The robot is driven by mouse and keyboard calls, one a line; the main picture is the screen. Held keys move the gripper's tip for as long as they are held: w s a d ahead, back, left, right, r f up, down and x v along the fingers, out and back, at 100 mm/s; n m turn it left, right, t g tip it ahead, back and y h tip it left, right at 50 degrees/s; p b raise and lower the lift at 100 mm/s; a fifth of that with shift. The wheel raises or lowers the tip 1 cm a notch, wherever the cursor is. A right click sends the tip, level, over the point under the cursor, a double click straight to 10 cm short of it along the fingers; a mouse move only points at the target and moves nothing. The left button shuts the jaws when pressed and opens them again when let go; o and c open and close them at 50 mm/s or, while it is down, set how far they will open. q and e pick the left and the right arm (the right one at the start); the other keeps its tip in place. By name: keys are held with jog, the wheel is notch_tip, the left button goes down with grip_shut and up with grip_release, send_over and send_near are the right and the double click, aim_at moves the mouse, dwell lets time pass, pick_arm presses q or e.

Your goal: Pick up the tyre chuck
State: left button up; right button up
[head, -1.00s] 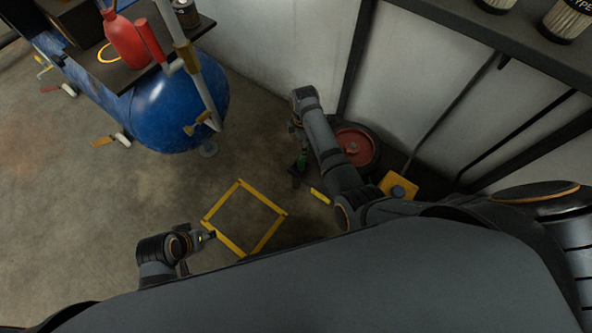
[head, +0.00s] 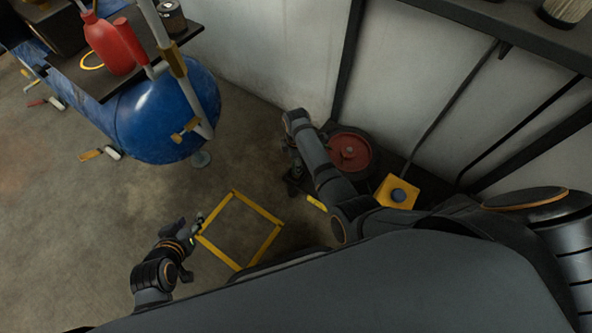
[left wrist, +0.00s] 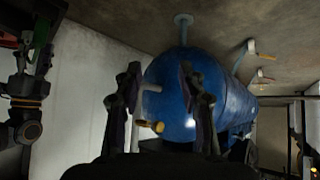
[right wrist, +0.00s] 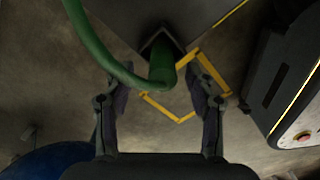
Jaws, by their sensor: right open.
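I cannot clearly make out the tyre chuck in any view. A green hose (right wrist: 103,52) loops down in the right wrist view, and its low bend lies in line with the gap between my right fingers. My right gripper (right wrist: 159,88) is open; I cannot tell whether the fingers touch the hose. In the head view my right gripper (head: 294,180) points down beside the red wheel, small and dark. My left gripper (head: 198,224) is by the left corner of the yellow floor square. It is open and empty in the left wrist view (left wrist: 163,85).
A blue tank (head: 172,112) stands at the left, with a red bottle (head: 108,45) on the shelf above it. A yellow square outline (head: 257,208) marks bare floor. A red wheel (head: 351,152) and a yellow box (head: 388,190) sit by the wall.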

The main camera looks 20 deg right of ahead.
jog(key=shift+s+a+f+b, duration=0.15)
jog(key=shift+f+b, duration=0.4)
jog(key=shift+f, duration=0.35)
jog(key=shift+f+b, duration=0.35)
jog(key=shift+f, duration=0.3)
pick_arm(q)
jog(key=w+r+t, duration=0.4)
jog(key=w+r, duration=0.1)
jog(key=r, duration=0.3)
jog(key=w+r+t, duration=0.4)
jog(key=w+r, duration=0.1)
jog(key=r, duration=0.4)
jog(key=shift+a+t, duration=0.4)
jog(key=shift+a, duration=0.05)
pick_arm(e)
grip_shut()
